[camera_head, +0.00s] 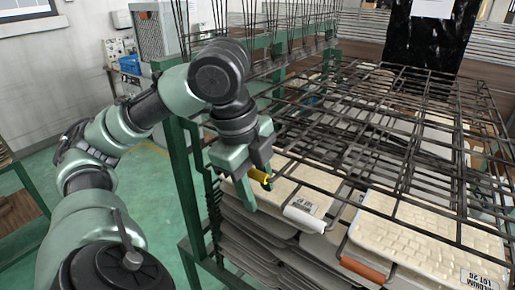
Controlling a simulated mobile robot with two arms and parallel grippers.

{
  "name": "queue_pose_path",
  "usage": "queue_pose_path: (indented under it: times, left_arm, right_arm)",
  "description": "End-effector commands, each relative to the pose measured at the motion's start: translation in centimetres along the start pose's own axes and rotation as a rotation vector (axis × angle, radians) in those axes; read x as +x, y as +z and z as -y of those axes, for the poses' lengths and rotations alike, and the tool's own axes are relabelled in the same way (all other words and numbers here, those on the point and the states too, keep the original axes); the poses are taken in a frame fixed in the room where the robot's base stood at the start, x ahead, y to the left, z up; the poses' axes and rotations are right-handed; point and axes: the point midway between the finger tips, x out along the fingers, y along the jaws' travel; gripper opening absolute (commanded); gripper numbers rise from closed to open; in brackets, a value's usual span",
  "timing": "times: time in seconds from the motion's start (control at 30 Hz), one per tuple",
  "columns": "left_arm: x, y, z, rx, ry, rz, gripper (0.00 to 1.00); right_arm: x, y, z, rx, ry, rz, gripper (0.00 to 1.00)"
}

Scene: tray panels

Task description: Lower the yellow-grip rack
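The yellow grip (257,175) is at the near left corner of the tray stack, in the head view. My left gripper (256,180) is at this grip, with its fingers on either side of it. Part of the grip is hidden by the fingers, and I cannot tell whether they are closed tight on it. A dark wire rack (385,125) lies spread out over the pale trays; which wires belong to the yellow grip is not clear. My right gripper is not in view.
A white grip (304,219) and an orange grip (367,268) lie along the front edge, right of the yellow one. Grey panels (262,238) are stacked below. A green frame post (184,190) stands close left of my gripper. Upright wires rise behind.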

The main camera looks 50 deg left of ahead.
Motion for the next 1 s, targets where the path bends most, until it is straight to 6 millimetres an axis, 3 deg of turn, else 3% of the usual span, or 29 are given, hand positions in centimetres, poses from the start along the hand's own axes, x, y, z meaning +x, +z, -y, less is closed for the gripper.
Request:
queue_pose_path:
  times: [0.17, 0.6, 1.0]
  left_arm:
    - [-0.6, 0.0, 0.1, -0.002, -0.005, -0.002, 0.39]
    - [-7.4, 0.0, 0.2, -0.001, -0.002, 0.001, 0.39]
    - [-7.8, 0.0, 0.1, -0.001, 0.0, 0.0, 0.39]
  right_arm:
    - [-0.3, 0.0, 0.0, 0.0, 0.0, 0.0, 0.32]
    - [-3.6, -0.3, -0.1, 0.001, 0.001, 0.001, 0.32]
    - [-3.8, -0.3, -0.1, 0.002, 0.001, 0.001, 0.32]
